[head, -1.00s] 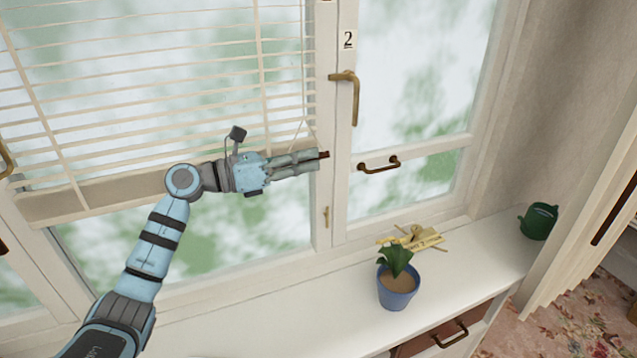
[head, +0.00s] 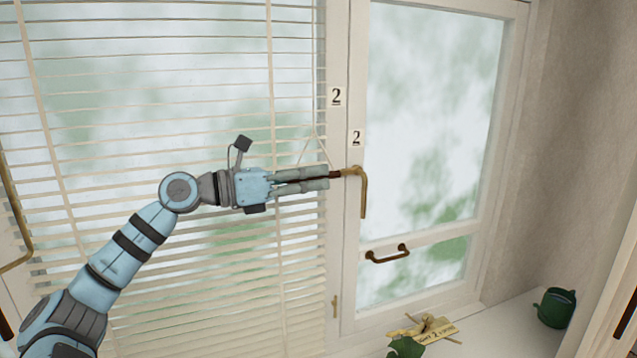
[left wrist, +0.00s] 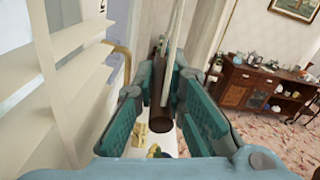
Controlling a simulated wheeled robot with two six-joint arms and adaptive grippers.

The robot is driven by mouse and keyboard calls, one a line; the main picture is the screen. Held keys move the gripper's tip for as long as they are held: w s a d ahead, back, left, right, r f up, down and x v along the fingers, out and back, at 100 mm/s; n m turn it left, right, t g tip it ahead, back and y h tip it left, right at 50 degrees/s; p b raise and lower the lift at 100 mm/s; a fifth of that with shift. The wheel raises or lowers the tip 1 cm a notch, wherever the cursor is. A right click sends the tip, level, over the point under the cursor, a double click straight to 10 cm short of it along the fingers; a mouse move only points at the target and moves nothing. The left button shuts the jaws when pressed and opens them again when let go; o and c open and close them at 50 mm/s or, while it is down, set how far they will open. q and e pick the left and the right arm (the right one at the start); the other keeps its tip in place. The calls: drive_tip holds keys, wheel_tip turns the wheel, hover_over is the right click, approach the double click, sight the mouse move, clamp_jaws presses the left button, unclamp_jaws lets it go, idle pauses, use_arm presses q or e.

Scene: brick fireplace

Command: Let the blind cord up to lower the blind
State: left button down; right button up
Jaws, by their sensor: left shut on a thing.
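The blind (head: 170,110) hangs over the left window, its pale slats spread down to the bottom of the head view; its lower end is out of frame. The blind cord (head: 314,80) runs down beside the slats' right edge to a brown wooden toggle (head: 335,174). My left gripper (head: 326,177) is shut on this toggle, level with the brass window handle (head: 361,190). In the left wrist view the toggle (left wrist: 160,75) sits between the teal finger pads, with the cord (left wrist: 177,20) rising from it. My right gripper is not in view.
The left wrist view shows a wooden sideboard (left wrist: 262,90) behind.

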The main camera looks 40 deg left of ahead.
use_arm(q)
drive_tip(key=c, duration=1.6)
unclamp_jaws()
drive_tip(key=shift+a, duration=0.1)
drive_tip(key=shift+c, duration=0.2)
drive_tip(key=shift+w+a+f, duration=0.1)
drive_tip(key=shift+a+f, duration=0.05)
drive_tip(key=shift+f, duration=0.05)
drive_tip(key=shift+s+d+r, duration=0.3)
drive_tip(key=shift+d, duration=0.1)
wheel_tip(320, 180, up, 10)
drive_tip(key=shift+a+f, duration=0.1)
drive_tip(key=shift+a, duration=0.05)
drive_tip(key=shift+w, duration=0.1)
